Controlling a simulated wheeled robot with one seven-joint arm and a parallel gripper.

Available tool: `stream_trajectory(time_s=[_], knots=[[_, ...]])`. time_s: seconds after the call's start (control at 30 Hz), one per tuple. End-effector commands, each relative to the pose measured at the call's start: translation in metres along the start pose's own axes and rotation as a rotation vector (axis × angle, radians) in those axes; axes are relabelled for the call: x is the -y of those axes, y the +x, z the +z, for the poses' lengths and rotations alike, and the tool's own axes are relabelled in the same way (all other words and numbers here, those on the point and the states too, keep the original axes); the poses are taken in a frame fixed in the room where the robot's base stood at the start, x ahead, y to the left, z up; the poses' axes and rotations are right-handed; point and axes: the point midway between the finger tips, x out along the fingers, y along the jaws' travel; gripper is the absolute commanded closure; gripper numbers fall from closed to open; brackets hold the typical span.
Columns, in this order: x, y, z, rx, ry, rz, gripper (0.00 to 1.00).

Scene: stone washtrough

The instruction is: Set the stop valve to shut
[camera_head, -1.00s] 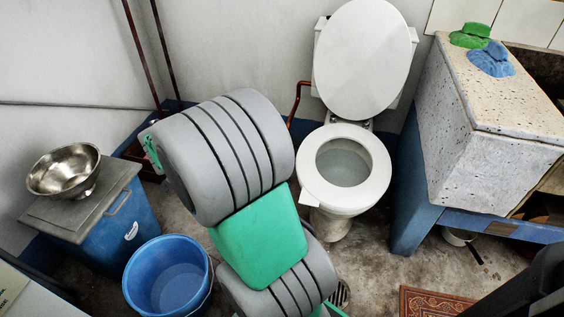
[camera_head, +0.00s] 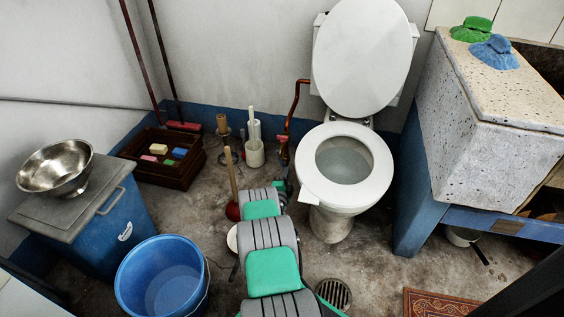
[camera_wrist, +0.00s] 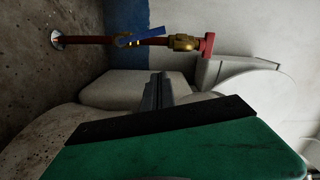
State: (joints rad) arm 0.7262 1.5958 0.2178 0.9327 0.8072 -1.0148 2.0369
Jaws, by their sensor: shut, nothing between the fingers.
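The stop valve (camera_wrist: 183,42) is in the wrist view, a brass body on a red pipe (camera_wrist: 85,40). Its blue lever (camera_wrist: 140,37) lies nearly along the pipe, slightly tilted. In the head view the copper-red pipe (camera_head: 296,100) runs down left of the toilet; the lever cannot be made out there. My gripper (camera_wrist: 160,78) is shut and empty, its fingers pointing toward the pipe, apart from the lever in the wrist picture. In the head view my arm reaches low beside the toilet and the gripper is small and dark, partly hidden.
The toilet (camera_head: 345,180) stands right of my arm. A plunger (camera_head: 232,190), a white brush holder (camera_head: 255,152) and a wooden crate (camera_head: 165,170) stand to the left. A blue bucket (camera_head: 163,280) is nearer. A stone trough (camera_head: 490,120) is at the right.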

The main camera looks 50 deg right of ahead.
Motion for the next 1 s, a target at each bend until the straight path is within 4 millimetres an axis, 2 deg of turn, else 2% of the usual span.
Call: stream_trajectory(time_s=[0.1,0.4,0.5,0.6,1.0], knots=[[-0.006,0.024,0.000,-0.004,0.003,-0.001,1.00],[-0.007,0.088,0.004,0.000,0.000,-0.001,1.00],[-0.006,0.089,0.025,0.005,-0.003,0.001,1.00],[-0.004,0.092,0.035,0.004,-0.003,0.001,1.00],[-0.001,0.093,0.039,0.001,-0.003,0.003,1.00]])
